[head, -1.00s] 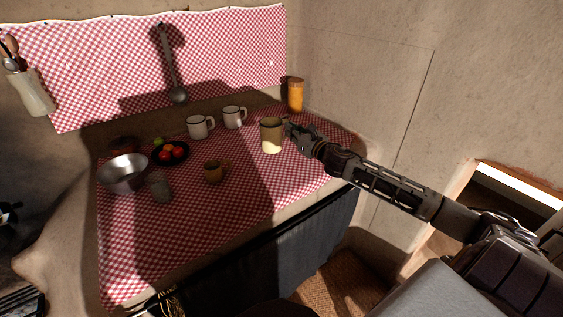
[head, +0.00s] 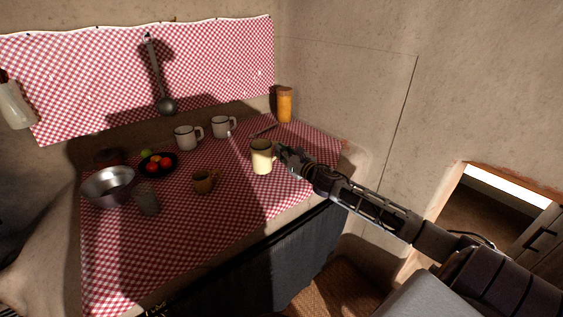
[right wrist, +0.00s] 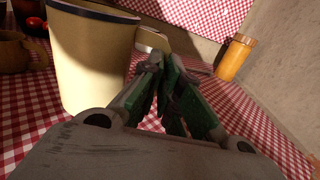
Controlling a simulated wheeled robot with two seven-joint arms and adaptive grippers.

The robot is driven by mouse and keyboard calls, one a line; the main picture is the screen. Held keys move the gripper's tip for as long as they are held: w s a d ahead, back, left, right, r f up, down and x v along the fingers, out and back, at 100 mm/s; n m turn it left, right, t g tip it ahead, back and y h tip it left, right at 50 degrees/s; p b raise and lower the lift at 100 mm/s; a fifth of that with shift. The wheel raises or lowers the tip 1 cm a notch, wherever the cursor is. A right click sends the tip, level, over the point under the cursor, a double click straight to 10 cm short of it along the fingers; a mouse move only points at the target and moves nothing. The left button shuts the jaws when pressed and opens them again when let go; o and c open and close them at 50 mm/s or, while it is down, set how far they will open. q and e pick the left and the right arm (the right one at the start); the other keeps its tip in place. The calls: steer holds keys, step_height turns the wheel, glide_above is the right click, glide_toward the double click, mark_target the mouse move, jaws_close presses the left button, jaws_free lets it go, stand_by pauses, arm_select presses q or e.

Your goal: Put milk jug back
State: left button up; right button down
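The milk jug (head: 261,159) is cream with a dark rim and stands upright over the front right part of the checked cloth. I cannot tell whether its base touches the cloth. My right gripper (head: 283,151) is at the jug's right side, with its fingers closed together there. In the right wrist view, the jug (right wrist: 88,58) fills the upper left beside my right gripper's fingers (right wrist: 168,85). My left gripper is not in view.
Two white mugs (head: 187,139) (head: 221,127) and an orange jar (head: 285,106) stand behind the jug. A brown cup (head: 203,183), a glass (head: 147,200), a metal bowl (head: 109,187) and a black fruit plate (head: 171,171) stand left. Cloth in front of the jug is clear.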

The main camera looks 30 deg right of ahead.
steer(key=shift+f, duration=0.1)
steer(key=shift+f, duration=0.65)
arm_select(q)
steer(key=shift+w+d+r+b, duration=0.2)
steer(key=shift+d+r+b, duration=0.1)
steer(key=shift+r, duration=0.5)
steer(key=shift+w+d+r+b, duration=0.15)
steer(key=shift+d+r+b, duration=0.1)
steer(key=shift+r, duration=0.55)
arm_select(e)
steer(key=shift+f, duration=1.35)
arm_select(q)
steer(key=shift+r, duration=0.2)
arm_select(e)
steer(key=c, duration=1.6)
jaws_free()
steer(key=shift+f, duration=0.1)
steer(key=shift+c, duration=0.2)
